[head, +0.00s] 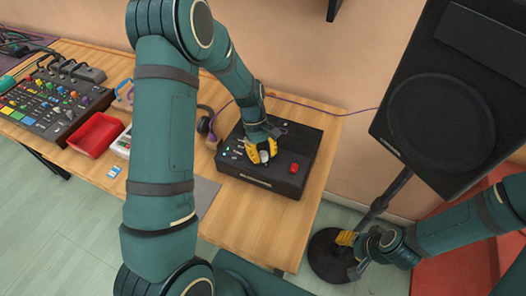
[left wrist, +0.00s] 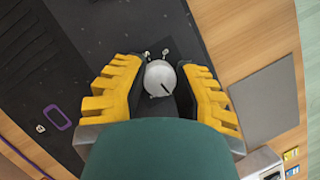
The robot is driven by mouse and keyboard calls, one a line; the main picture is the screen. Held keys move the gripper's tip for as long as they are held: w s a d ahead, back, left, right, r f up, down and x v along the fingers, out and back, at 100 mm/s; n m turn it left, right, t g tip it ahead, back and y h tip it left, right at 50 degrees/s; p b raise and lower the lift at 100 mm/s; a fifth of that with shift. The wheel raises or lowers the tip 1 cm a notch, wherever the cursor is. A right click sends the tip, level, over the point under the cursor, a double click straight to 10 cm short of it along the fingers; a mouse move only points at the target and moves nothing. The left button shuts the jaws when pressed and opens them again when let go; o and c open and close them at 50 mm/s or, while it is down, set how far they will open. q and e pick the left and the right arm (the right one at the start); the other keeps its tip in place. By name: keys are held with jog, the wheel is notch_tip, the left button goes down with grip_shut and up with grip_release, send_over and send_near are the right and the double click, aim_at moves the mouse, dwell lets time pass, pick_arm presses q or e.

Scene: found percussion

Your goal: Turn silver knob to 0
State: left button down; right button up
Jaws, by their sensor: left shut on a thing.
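The silver knob (head: 264,156) is on the top of a black box (head: 258,185) on the wooden table. In the left wrist view the silver knob (left wrist: 159,78) is round, with a dark pointer line running toward the lower right of the picture. My left gripper (head: 262,152) reaches down from above, and its yellow fingers stand on either side of the knob. In the left wrist view my left gripper (left wrist: 160,84) is shut on the knob. Any scale markings around the knob cannot be read. My right gripper (head: 350,254) is open and empty, low beside the speaker stand.
A red button (head: 294,168) and small toggles are on the black box near the knob. A red tray (head: 95,133), a mixer (head: 52,98) and headphones (head: 205,122) lie to the left. A large speaker (head: 447,115) stands on the right. A grey pad (head: 205,192) lies beside the box.

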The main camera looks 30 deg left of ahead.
pick_arm(q)
jog(key=n, duration=0.1)
jog(key=n+t, duration=0.1)
jog(key=n, duration=0.1)
jog(key=shift+s+f+n+h+p, duration=0.1)
jog(key=shift+s+n+h+p, duration=0.1)
jog(key=shift+n+h+p, duration=0.15)
jog(key=shift+n+t+p, duration=0.35)
jog(key=shift+n+t, duration=0.35)
jog(key=shift+n, duration=1.15)
jog(key=shift+d, duration=0.1)
jog(key=c, duration=0.7)
grip_release()
jog(key=shift+w, duration=0.1)
jog(key=shift+w, duration=0.1)
jog(key=shift+a+r, duration=0.2)
jog(key=shift+r, duration=0.25)
jog(key=v, duration=1.1)
jog(key=shift+s+a, duration=0.1)
jog(key=shift+s, duration=0.1)
